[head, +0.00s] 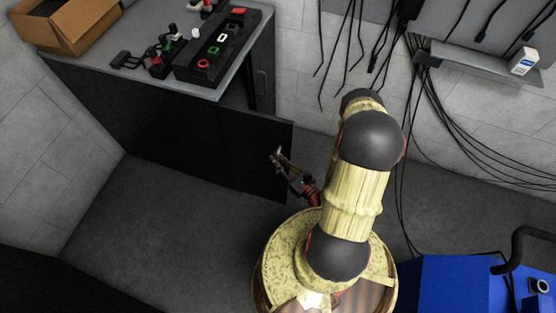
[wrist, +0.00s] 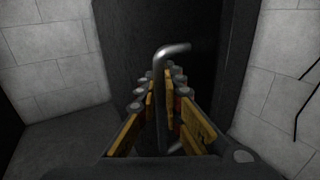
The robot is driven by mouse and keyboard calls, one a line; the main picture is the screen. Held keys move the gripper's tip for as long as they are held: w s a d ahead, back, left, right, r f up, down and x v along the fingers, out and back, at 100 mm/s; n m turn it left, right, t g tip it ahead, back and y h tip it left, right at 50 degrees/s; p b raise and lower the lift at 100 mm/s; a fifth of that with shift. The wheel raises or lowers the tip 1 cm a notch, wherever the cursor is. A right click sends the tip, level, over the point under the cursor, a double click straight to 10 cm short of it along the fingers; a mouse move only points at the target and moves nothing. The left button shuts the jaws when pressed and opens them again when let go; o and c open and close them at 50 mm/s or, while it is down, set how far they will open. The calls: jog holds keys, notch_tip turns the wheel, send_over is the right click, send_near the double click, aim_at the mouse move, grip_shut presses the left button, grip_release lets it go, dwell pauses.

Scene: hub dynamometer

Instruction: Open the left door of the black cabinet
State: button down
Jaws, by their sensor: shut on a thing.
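The black cabinet has a grey top (head: 225,84) and stands at the upper left of the head view. Its left door, a black panel (head: 200,145), stands ajar, with its right end swung out from the cabinet front and a dark gap behind its top edge. My gripper (head: 277,156) is at the door's free right end. In the wrist view, the yellow-padded fingers of my gripper (wrist: 162,82) are closed around a bent metal handle (wrist: 171,50). The lower part of the handle is partly hidden between the fingers.
A cardboard box (head: 70,22) and a black control panel (head: 215,50) sit on the cabinet top. Black cables (head: 455,145) hang along the right wall. A blue machine (head: 440,285) stands at the lower right. Grey floor (head: 150,215) is clear in front of the door.

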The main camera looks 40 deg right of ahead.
jog(key=shift+f, duration=0.1)
jog(key=c, duration=1.9)
grip_release()
jog(key=shift+r, duration=5.05)
